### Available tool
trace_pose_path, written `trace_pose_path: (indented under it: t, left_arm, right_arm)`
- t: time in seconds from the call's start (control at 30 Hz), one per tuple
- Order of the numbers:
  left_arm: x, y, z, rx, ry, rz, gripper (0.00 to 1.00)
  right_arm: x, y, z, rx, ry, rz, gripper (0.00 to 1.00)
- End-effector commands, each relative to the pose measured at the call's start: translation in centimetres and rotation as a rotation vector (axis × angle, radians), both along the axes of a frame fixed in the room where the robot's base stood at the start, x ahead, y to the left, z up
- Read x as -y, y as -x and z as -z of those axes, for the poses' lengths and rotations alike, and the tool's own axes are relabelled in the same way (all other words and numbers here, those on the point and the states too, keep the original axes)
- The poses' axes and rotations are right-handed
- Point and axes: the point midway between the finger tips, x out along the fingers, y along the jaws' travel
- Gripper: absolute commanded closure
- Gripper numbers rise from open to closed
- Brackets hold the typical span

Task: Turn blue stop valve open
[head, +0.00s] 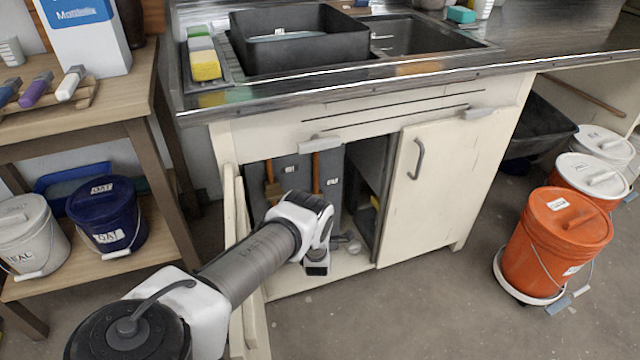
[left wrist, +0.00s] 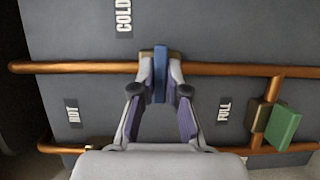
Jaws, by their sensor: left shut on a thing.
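The blue stop valve handle (left wrist: 160,75) sits on a copper pipe (left wrist: 80,68) in the left wrist view. Its long side lies crosswise to the pipe. My left gripper (left wrist: 161,88) is shut on this handle, with one finger on each side. In the head view my left arm reaches into the open cabinet under the sink, and its fingertips and the blue handle are hidden there. My right gripper is in neither view.
A green valve handle (left wrist: 283,127) sits on a second pipe nearby. The grey back panel (left wrist: 205,35) carries labels, including COLD. The right cabinet door (head: 440,185) is shut; the left door (head: 247,290) stands open beside my arm. Orange bucket (head: 555,245) stands at right.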

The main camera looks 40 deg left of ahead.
Motion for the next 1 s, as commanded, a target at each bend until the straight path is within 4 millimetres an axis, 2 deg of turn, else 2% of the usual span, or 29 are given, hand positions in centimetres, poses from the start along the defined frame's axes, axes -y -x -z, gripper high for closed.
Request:
trace_pose_path:
  t: [0.37, 1.0]
  left_arm:
    - [0.0, 0.0, -0.1, -0.167, -0.085, 0.000, 1.00]
    - [0.1, -0.2, -0.1, -0.695, -0.358, 0.001, 1.00]
  right_arm:
    - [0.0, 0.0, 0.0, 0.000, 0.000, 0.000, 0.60]
    - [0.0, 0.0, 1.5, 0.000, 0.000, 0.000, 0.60]
